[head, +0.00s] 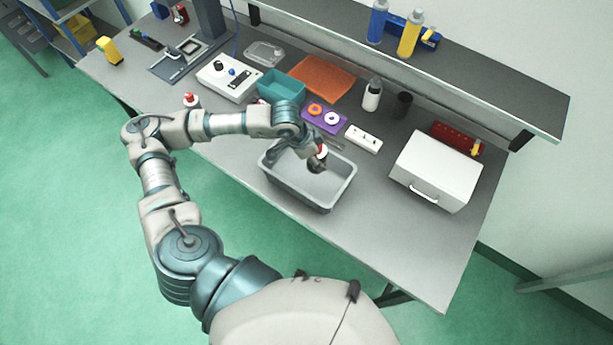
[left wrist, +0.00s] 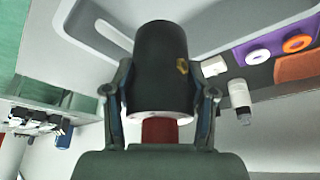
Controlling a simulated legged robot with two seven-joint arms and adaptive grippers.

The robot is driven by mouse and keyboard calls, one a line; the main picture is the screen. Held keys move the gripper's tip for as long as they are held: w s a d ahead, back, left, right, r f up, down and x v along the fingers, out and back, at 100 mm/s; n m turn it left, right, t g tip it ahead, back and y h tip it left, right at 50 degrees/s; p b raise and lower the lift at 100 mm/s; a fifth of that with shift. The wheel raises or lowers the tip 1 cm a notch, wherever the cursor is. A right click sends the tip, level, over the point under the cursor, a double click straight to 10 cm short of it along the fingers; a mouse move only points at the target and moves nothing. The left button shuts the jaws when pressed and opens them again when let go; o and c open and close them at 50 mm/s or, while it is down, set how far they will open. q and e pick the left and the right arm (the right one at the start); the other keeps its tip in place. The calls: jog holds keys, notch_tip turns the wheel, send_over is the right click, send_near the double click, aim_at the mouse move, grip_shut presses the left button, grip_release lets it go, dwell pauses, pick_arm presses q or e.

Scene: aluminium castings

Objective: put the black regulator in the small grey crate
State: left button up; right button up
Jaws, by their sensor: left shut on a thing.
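The black regulator (left wrist: 160,65) is a black cylinder with a small yellow mark, a pale end and a red part (left wrist: 159,130) behind it. My left gripper (left wrist: 160,105) is shut on it, one finger on each side. In the head view my left gripper (head: 314,152) is over the small grey crate (head: 347,190), with the dark body of the regulator (head: 317,165) at its tip. The regulator appears to be above the crate's bare floor; its exact height is unclear. The crate looks empty. My right gripper is out of view.
A purple tray (head: 325,121) with rings and a white strip (head: 363,138) lie behind the crate. A teal bin (head: 281,88) stands to the back left. A white case (head: 436,170) stands to the right. A white bottle (head: 372,95) and a black cup (head: 402,104) stand behind.

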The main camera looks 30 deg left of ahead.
pick_arm(q)
jog(key=shift+s+d+f, duration=0.1)
jog(key=shift+f, duration=0.2)
notch_tip(320, 180, down, 4)
jog(key=shift+d+f+p, duration=0.1)
jog(key=shift+f+p, duration=0.15)
jog(key=shift+p, duration=0.15)
jog(key=f, duration=0.2)
jog(key=a+f, duration=0.1)
jog(key=f, duration=0.1)
jog(key=shift+f+p, duration=0.3)
jog(key=shift+f, duration=0.1)
jog(key=shift+d, duration=0.25)
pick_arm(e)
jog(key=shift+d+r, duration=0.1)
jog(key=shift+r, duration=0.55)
pick_arm(q)
jog(key=shift+d, duration=0.1)
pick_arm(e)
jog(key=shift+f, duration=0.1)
pick_arm(q)
jog(key=shift+f, duration=0.15)
jog(key=o, duration=1.3)
jog(key=shift+o, duration=0.5)
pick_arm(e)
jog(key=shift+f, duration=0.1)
